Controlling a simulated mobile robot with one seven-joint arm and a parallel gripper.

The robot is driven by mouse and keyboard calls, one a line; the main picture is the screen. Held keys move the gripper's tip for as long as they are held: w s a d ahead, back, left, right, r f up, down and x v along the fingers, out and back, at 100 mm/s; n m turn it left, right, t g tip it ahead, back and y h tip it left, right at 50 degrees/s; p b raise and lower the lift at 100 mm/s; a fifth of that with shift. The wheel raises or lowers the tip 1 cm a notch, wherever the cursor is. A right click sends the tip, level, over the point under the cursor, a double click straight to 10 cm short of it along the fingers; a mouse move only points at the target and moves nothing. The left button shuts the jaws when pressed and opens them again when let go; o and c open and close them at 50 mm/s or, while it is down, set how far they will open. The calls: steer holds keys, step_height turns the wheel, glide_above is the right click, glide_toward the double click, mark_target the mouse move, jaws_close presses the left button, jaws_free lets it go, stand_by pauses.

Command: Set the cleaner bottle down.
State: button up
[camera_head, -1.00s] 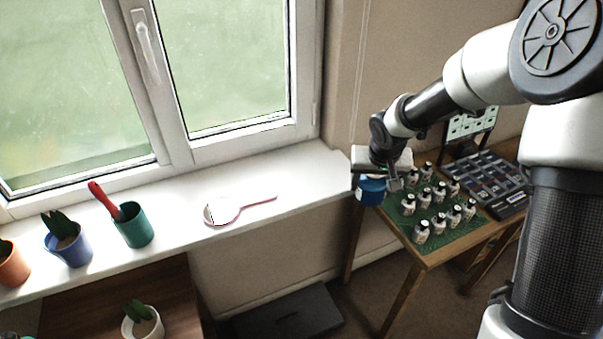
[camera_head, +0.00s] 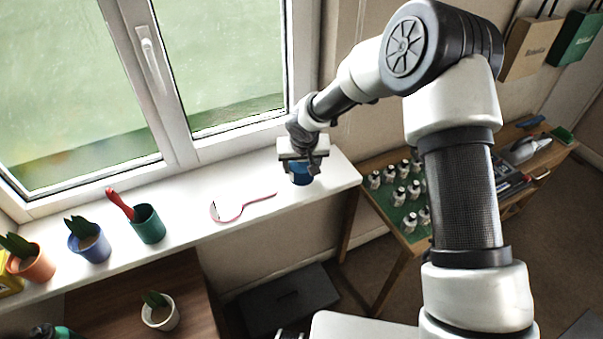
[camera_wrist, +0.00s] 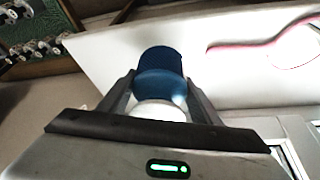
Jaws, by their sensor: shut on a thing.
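The cleaner bottle (camera_head: 301,175) is blue and mostly hidden under my gripper in the head view. My gripper (camera_head: 312,167) is shut on it over the right end of the white window sill (camera_head: 339,178). In the wrist view the blue bottle (camera_wrist: 160,66) with a white part nearer the wrist sits between both fingers, in front of the sill (camera_wrist: 110,62). I cannot tell whether its base touches the sill.
A red-rimmed hand mirror (camera_head: 232,212) lies on the sill left of the bottle. Further left are a green pot (camera_head: 148,225) and potted plants. A table with a green mat (camera_head: 385,208) and several small bottles stands right of the sill. Clear sill lies between mirror and bottle.

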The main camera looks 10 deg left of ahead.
mark_target(302, 174)
steer(key=shift+f, duration=1.5)
steer(key=shift+f, duration=0.2)
steer(key=o, duration=1.3)
steer(key=shift+o, duration=0.2)
steer(key=shift+r, duration=0.1)
steer(key=shift+r, duration=0.4)
steer(key=v, duration=1.1)
steer(key=shift+r, duration=0.2)
